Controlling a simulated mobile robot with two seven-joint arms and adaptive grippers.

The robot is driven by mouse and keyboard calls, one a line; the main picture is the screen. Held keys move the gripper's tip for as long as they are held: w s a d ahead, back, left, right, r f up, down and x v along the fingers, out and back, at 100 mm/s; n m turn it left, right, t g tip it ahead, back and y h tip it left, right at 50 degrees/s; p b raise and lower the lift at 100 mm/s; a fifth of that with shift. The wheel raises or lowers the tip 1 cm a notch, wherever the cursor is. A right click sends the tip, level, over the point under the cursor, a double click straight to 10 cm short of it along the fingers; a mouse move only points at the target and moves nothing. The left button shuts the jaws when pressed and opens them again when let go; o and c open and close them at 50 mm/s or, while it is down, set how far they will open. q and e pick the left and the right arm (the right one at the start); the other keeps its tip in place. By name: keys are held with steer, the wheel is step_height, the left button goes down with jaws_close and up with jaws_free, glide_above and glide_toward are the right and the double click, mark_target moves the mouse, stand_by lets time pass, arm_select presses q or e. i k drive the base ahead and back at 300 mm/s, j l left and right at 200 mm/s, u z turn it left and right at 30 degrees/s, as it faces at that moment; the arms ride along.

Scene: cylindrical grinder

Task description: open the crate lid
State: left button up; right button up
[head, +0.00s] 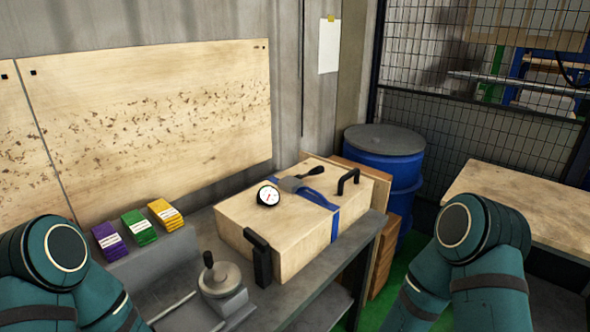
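The crate (305,241) is a pale wooden box on the grey bench. Its lid (321,177) lies flat on top and looks closed. A blue strap (334,226) runs across the lid and down the front. A round dial gauge (268,196) and a dark-handled tool (300,181) rest on the lid. My two arms show at the lower left and lower right, apart from the crate. Neither gripper is in view.
A handwheel (220,280) stands on the bench left of the crate. Purple, green and yellow packs (138,227) lie behind it. A blue drum (384,164) stands behind the crate to the right. A wooden-topped table (525,208) is at the far right.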

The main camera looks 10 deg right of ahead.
mark_target(283, 209)
steer(key=i+l+u, duration=0.15)
steer(key=l+u, duration=0.25)
steer(key=i+l+u, duration=0.15)
steer(key=l+u, duration=0.65)
steer(key=l, duration=0.55)
steer(key=l+u, duration=0.2)
steer(key=l, duration=0.8)
steer(key=i+l, duration=0.1)
steer(key=l, duration=1.55)
steer(key=i+j, duration=0.1)
steer(key=j, duration=0.2)
